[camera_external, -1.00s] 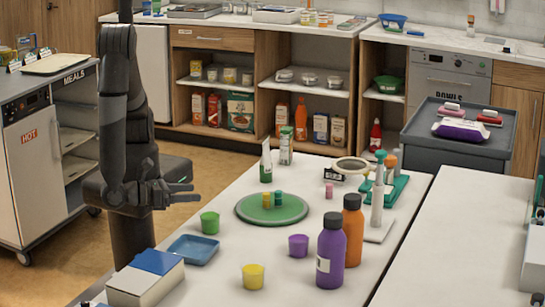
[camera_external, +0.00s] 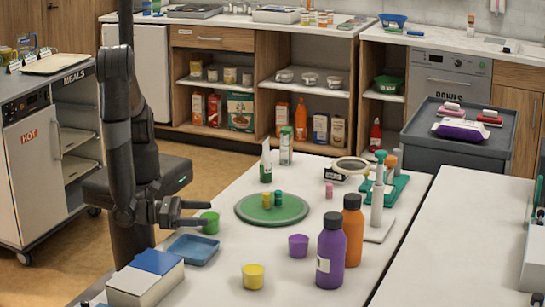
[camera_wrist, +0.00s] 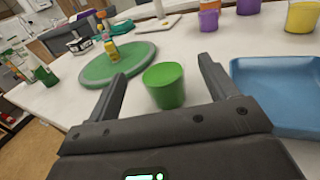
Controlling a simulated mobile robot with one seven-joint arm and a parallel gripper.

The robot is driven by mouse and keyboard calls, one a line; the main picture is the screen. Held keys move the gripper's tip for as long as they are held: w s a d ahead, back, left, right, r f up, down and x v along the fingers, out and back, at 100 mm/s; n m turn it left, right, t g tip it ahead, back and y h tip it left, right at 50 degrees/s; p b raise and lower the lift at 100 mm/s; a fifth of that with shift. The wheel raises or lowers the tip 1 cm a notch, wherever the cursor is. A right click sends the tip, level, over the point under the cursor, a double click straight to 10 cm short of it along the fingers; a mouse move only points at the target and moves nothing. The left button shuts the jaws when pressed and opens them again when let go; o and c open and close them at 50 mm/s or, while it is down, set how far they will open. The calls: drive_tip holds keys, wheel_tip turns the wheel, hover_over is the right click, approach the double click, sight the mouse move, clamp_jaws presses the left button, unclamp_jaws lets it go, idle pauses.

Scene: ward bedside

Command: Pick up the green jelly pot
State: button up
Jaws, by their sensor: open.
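The green jelly pot (camera_external: 210,223) stands upright on the white table, just behind the blue tray. In the wrist view the green pot (camera_wrist: 164,85) sits ahead of my palm, in the space between the two fingers. My gripper (camera_external: 195,213) is open and low at the table's left edge, with its fingers pointing right toward the pot. In the wrist view my gripper's fingers (camera_wrist: 164,75) are spread on either side of the pot with gaps. In the external view a finger hides part of the pot.
The blue tray (camera_external: 181,257) is close beside the pot. A round green board (camera_external: 243,214) with small items lies to the right. Purple (camera_external: 298,246) and yellow (camera_external: 253,276) pots, a purple bottle (camera_external: 331,256) and an orange bottle (camera_external: 353,232) stand further right. A blue-and-white box (camera_external: 147,280) is in front.

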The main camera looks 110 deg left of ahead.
sight(210, 213)
drive_tip(key=shift+x, duration=1.5)
drive_tip(key=shift+c, duration=0.5)
drive_tip(key=c, duration=1)
drive_tip(key=shift+r, duration=0.15)
